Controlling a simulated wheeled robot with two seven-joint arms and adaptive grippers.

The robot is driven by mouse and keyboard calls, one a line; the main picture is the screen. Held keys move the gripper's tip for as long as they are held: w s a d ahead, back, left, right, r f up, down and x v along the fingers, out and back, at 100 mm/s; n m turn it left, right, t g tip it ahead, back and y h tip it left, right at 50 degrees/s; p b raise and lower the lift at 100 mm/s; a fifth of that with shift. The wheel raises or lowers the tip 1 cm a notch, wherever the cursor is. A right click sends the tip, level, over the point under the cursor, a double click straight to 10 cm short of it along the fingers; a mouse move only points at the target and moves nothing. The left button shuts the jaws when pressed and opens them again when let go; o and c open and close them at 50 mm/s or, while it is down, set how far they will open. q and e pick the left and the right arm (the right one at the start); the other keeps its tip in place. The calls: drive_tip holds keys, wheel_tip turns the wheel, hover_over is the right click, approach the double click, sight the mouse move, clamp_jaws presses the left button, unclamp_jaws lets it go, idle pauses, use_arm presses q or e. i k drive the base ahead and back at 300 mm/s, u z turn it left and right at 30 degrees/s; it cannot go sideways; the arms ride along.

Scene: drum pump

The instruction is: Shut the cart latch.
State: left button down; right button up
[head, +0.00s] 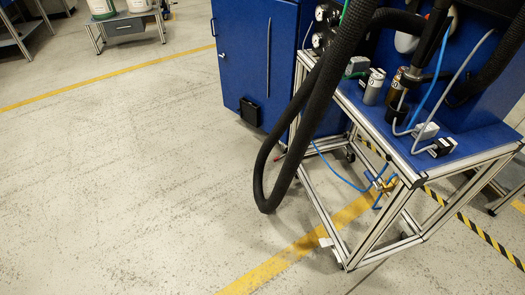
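The cart (436,158) stands at the right of the head view, with an aluminium-profile frame and a blue top. I cannot make out its latch for certain. A small white piece (326,242) sits at the lower front of the frame, and a brass fitting with blue tubing (388,183) is at the near side. A thick black corrugated hose (318,110) hangs in a loop in front of the cart's left side and hides part of it. Neither of my grippers is in view.
A blue cabinet (240,60) stands behind and left of the cart. Metal cylinders (374,88) and small connectors stand on the cart top. Yellow floor lines (110,74) and a yellow-black strip (470,224) mark the floor. The floor at left is clear.

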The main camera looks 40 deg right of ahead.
sight(278, 159)
drive_tip(key=u, duration=0.1)
drive_tip(key=i, duration=1.85)
drive_tip(key=z, duration=0.85)
drive_tip(key=i, duration=1.1)
drive_tip(key=z, duration=1.4)
drive_tip(key=i, duration=0.45)
drive_tip(key=z, duration=0.3)
